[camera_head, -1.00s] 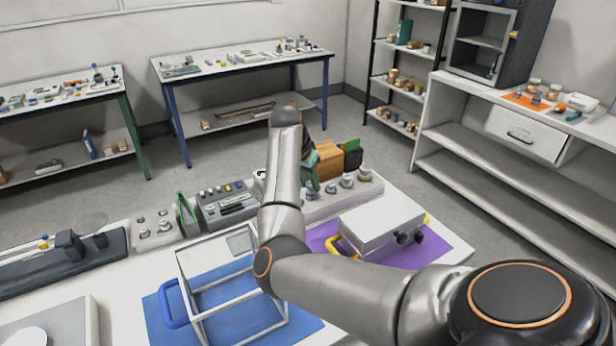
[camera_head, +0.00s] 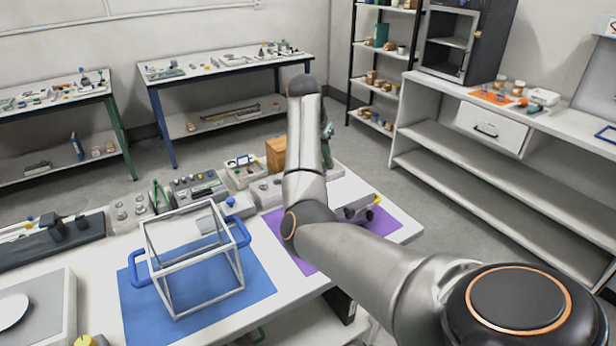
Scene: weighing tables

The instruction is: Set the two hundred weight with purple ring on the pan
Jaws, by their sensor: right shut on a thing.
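My right arm reaches up the middle of the view, and its forearm hides much of the table behind it. A narrow dark green part of my right gripper (camera_head: 327,133) shows just right of the forearm, pointing down near the back edge of the table. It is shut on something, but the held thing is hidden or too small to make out. I cannot pick out a purple ring. A scale (camera_head: 52,318) with a round white pan (camera_head: 12,309) stands at the lower left, far from this gripper. The visible pan part is bare. My left gripper is out of view.
A white open frame (camera_head: 152,262) with blue handles stands on a blue mat (camera_head: 255,287). A purple mat (camera_head: 397,226) lies to the right, with a box mostly behind my arm. A control box (camera_head: 198,187) and a wooden block (camera_head: 276,153) line the back edge.

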